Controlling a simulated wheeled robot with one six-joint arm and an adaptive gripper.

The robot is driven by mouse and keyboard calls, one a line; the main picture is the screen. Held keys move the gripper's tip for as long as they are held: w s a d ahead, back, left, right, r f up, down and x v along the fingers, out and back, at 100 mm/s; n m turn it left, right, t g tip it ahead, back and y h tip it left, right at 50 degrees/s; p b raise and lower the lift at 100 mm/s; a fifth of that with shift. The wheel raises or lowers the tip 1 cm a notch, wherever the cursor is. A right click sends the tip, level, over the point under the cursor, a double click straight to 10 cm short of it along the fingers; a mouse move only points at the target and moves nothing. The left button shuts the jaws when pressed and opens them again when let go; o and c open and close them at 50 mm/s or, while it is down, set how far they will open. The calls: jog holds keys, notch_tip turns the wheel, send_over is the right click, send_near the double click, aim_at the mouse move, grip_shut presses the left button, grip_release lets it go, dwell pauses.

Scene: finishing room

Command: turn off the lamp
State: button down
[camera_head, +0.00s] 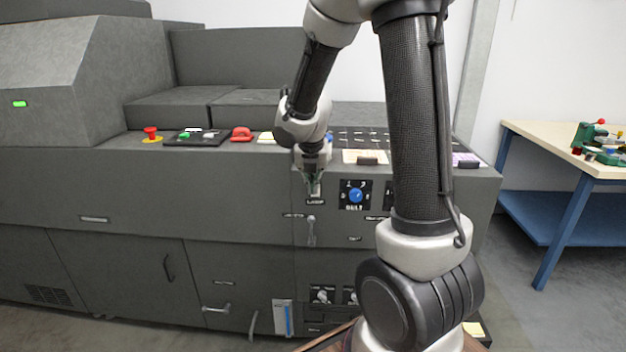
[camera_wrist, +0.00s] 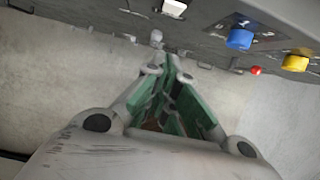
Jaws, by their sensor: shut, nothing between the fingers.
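My gripper (camera_head: 314,188) is shut and empty, pointing down in front of the upper front panel of the grey machine. In the wrist view its green-padded fingers (camera_wrist: 170,68) come together near a small grey knob-ended lever (camera_wrist: 156,38). A small label (camera_head: 316,202) sits just below the fingertips in the head view; its text is too small to read surely. A grey lever (camera_head: 311,232) hangs below that label. No contact between fingers and lever can be made out. I cannot tell which control is the lamp's, and no lamp is clearly visible.
A blue knob (camera_head: 355,195) on a black plate is right of my gripper. The machine top carries a red emergency button (camera_head: 151,132), a black button panel (camera_head: 197,138) and a red object (camera_head: 241,134). A workbench (camera_head: 545,134) stands at right.

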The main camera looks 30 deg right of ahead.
jog(key=w+d+f, duration=0.3)
jog(key=w+f, duration=0.2)
jog(key=shift+w+d+f, duration=0.15)
jog(key=shift+d+f, duration=0.15)
jog(key=shift+f, duration=0.05)
dwell(0.3)
jog(key=shift+w+d+r, duration=0.15)
jog(key=shift+w+d, duration=0.05)
jog(key=shift+w, duration=0.1)
jog(key=shift+r, duration=0.8)
